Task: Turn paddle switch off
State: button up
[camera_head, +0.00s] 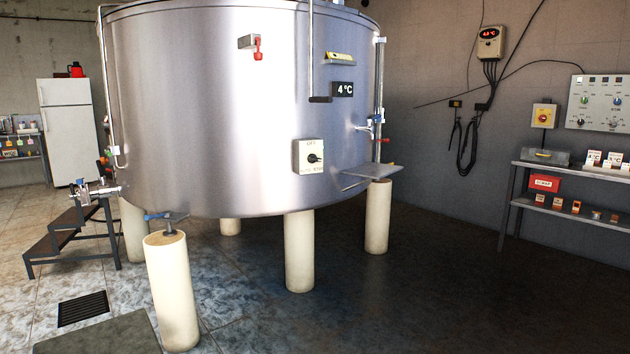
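A cream switch box (308,156) is fixed to the lower front of the steel tank (215,110). Nothing covers the box. This is the likely paddle switch, though no label naming it can be read. My gripper is not in view.
A cream post (172,290) with a blue-handled valve (165,216) stands at front left. Dark steps (70,235) are behind it. A small metal shelf (371,171) juts out right of the switch box. The floor (420,290) at front right is clear.

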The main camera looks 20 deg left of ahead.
aim_at(312, 159)
jog(key=i+u, duration=0.15)
jog(key=u, duration=0.25)
jog(key=i+l+u, duration=0.1)
jog(key=u, duration=0.3)
jog(key=i+l+z, duration=0.25)
jog(key=i, duration=0.6)
jog(key=j, duration=0.1)
